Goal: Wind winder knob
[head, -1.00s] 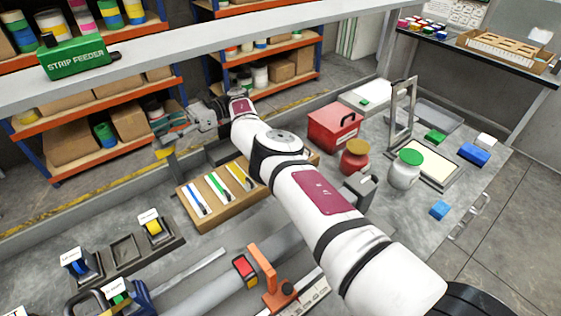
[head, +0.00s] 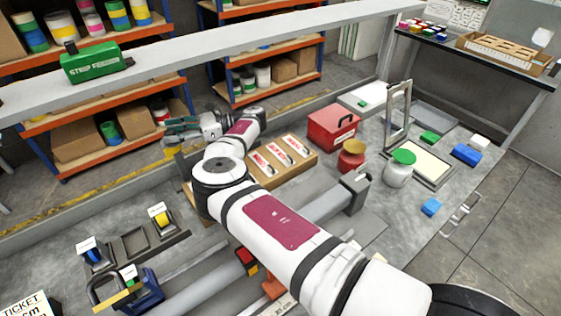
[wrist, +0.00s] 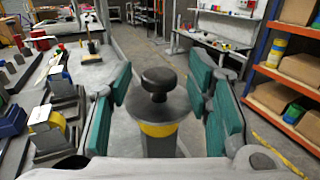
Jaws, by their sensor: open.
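In the wrist view a black round knob (wrist: 158,82) tops a short stem on a grey post with a yellow band (wrist: 158,129). My gripper (wrist: 162,88) is open, with teal-padded fingers on the left and right of the knob. Gaps show between the pads and the knob, so it is not gripped. In the head view my gripper (head: 176,129) is at the bench's far side, pointing left. I cannot make out the knob clearly there.
A green strip feeder (head: 96,62) sits on the overhead beam. Spool holders (head: 158,217) are at the front left. Shelves (wrist: 295,94) stand to the right in the wrist view.

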